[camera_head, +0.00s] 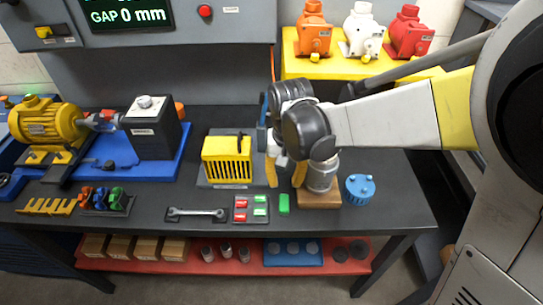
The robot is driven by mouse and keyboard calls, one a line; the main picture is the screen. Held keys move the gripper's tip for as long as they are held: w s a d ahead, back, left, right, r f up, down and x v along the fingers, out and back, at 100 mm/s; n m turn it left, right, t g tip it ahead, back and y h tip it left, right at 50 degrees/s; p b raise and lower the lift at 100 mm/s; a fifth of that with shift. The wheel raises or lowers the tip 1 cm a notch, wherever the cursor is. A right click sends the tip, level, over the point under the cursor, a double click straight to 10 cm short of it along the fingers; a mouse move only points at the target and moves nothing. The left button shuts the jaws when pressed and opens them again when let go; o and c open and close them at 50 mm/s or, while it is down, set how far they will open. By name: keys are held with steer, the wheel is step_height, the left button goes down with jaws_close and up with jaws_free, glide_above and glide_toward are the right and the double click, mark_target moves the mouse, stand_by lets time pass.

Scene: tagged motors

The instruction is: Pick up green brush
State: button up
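A small upright green block (284,204), which looks like a green brush, stands alone on the dark workbench (215,245). Smaller green pieces (260,205) lie beside red pieces (240,210) in a dark tray just to its left. My gripper (285,184) points down from above, with its two yellow fingers apart and nothing visible between them. The fingertips show just above and behind the lone green block in the picture. I cannot tell the exact height gap. Part of the gripper is hidden behind my arm's dark wrist.
A metal cylinder on a wooden block (318,200) stands close right of the gripper, with a blue knobbed part (360,189) beyond. A yellow slotted box (228,160) is on the left. A wrench (196,213) lies left of the tray. Bare bench shows in front.

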steer(key=b, duration=0.2)
glide_above(284, 202)
step_height(284, 202, down, 5)
steer(key=shift+f, duration=0.1)
step_height(284, 202, down, 6)
steer(key=b, duration=0.3)
jaws_close()
